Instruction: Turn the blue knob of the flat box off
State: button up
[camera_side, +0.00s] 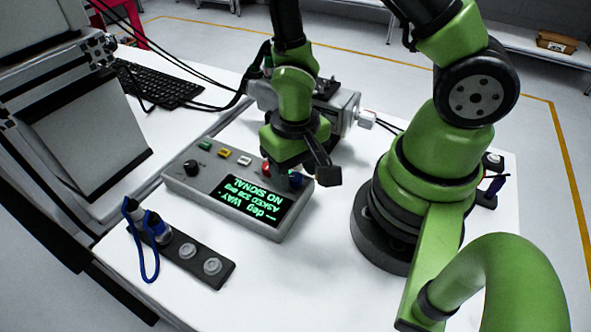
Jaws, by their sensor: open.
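The flat box (215,196) is grey and lies on the white table, with a lit display (255,205) reading "NO SIGNAL" in green. The blue knob (296,180) shows at the right end of its top, partly hidden by my gripper. My gripper (322,178) is open, with its fingers low over the right end of the box beside the blue knob. I cannot tell whether a finger touches the knob.
A dark strip (190,252) with round sockets and a blue-corded plug (150,228) lies in front of the box. A grey motor unit (343,108) stands behind my gripper. A keyboard (160,85) and cables lie at the back left. The front middle of the table is clear.

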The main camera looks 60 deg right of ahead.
jog(key=shift+f, duration=0.35)
jog(key=c, duration=0.9)
jog(key=shift+c, duration=0.2)
jog(key=n, duration=0.5)
jog(key=shift+n, duration=0.4)
jog(key=n, duration=0.6)
